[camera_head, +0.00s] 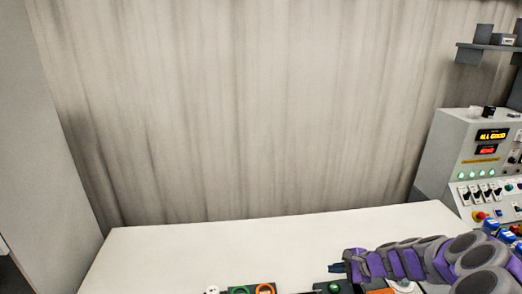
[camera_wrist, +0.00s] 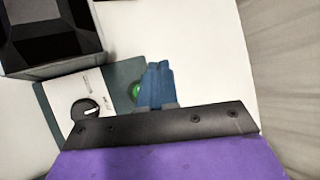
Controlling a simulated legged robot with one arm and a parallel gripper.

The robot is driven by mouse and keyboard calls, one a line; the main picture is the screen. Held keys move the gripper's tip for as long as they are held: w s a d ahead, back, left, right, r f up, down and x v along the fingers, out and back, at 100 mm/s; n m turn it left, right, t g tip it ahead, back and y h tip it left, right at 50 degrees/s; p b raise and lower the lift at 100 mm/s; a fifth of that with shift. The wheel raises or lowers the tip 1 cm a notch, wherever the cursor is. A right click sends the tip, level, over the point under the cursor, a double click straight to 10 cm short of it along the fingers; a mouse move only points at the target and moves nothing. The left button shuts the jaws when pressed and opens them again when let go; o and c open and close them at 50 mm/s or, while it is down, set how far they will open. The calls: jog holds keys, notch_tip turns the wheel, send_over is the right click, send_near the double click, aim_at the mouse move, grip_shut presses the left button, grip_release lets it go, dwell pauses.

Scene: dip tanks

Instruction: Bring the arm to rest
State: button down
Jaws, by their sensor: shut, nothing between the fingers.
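My arm, purple and grey, reaches in from the lower right over the white table (camera_head: 270,236) in the head view. My gripper (camera_head: 337,267) is at its left end, above the table's front part. In the wrist view my gripper (camera_wrist: 157,72) shows its two blue fingers together, with nothing held. Behind the fingertips is a green round button (camera_wrist: 136,91) on a dark panel, partly hidden by the fingers. I cannot tell whether the fingers touch it.
A control cabinet (camera_head: 470,150) with a lit display and switches stands at the right. A shelf (camera_head: 487,46) hangs above it. A black box (camera_wrist: 50,35) and a black knob (camera_wrist: 86,107) lie near the gripper. The table's back left is clear.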

jog(key=s+a+r+n+g, duration=0.2)
jog(key=s+a+r+n, duration=0.35)
jog(key=a, duration=0.35)
jog(key=s+a+r+n+g, duration=0.3)
jog(key=s+a+r+n, duration=0.2)
jog(key=s+a+r, duration=0.3)
jog(key=s+d+r+n+g+h, duration=0.1)
jog(key=s+n+h, duration=0.2)
jog(key=s, duration=0.9)
jog(key=s+d+n+g+h, duration=0.1)
jog(key=s+n+g+h, duration=0.1)
jog(key=s, duration=1.1)
jog(key=shift+s+r+n+h, duration=0.15)
jog(key=shift+r+n+h, duration=0.25)
jog(key=shift+n+h, duration=0.55)
